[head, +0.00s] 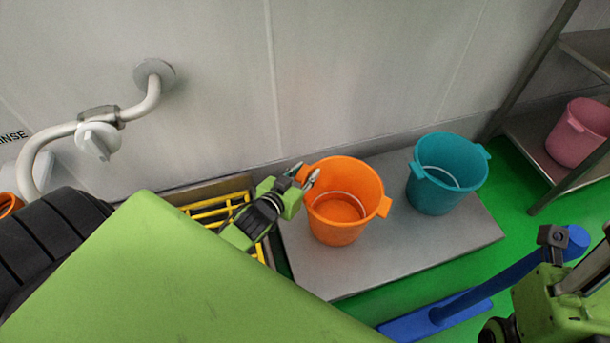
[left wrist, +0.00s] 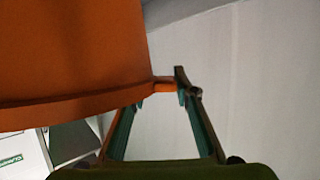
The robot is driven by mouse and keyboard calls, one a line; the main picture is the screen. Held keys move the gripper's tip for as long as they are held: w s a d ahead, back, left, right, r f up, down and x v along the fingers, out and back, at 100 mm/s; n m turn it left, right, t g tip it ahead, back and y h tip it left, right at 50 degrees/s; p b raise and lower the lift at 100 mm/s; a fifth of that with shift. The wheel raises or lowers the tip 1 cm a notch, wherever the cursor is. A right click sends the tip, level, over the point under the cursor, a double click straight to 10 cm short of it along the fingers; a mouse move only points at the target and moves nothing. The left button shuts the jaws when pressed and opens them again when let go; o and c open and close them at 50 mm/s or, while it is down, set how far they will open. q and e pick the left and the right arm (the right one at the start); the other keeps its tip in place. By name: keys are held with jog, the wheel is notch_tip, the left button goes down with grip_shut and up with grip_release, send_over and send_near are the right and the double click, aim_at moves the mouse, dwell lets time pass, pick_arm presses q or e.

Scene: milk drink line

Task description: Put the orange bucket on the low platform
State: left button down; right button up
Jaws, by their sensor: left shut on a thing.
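The orange bucket (head: 338,226) is upright and empty in the head view, over the left part of the low grey platform (head: 395,262). I cannot tell whether its base touches the platform. My left gripper (head: 306,177) is shut on the ear at the bucket's left rim. In the left wrist view the orange bucket (left wrist: 70,55) fills the upper left, and its ear reaches the fingertips of my left gripper (left wrist: 165,88). Part of my right arm shows at the lower right of the head view, but its gripper does not.
A teal bucket (head: 438,192) stands on the platform to the right. A yellow rack (head: 215,212) lies left of the platform. A blue floor tool (head: 480,292) lies in front. A pink bucket (head: 578,134) sits on a metal shelf (head: 530,130). The wall with a pipe (head: 50,132) is behind.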

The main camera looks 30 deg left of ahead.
pick_arm(q)
jog(key=c, duration=1.6)
grip_release()
jog(key=shift+s, duration=0.1)
